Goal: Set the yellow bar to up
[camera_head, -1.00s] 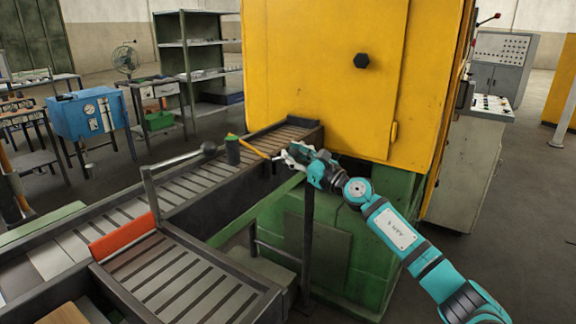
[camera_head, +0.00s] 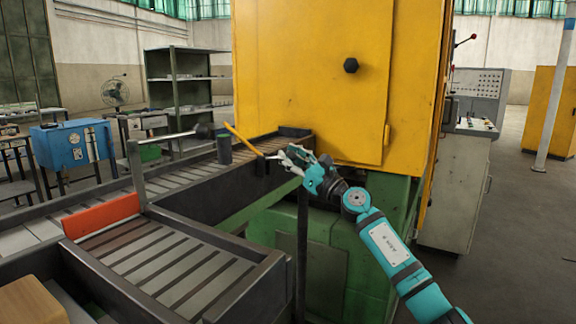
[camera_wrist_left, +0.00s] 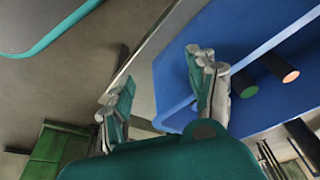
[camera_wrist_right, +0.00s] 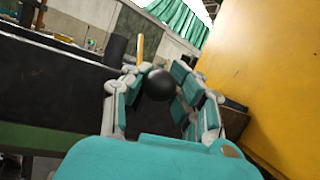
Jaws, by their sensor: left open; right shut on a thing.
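The yellow bar (camera_head: 243,139) sits by the roller conveyor in front of the yellow furnace. It slants, its left end higher than its right end. My right gripper (camera_head: 284,158) is at its lower right end. In the right wrist view, a black ball knob (camera_wrist_right: 158,85) lies between the fingers of my right gripper (camera_wrist_right: 160,95), and the yellow bar (camera_wrist_right: 140,46) rises just behind it. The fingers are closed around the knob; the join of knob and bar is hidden. My left gripper (camera_wrist_left: 160,95) is open and empty in the left wrist view, out of the head view.
The yellow furnace (camera_head: 300,80) stands right behind the bar. A dark cylinder (camera_head: 224,150) and a grey ball-ended lever (camera_head: 170,138) are to its left. The conveyor has an orange plate (camera_head: 100,215). A blue surface (camera_wrist_left: 255,40) is close to my left gripper.

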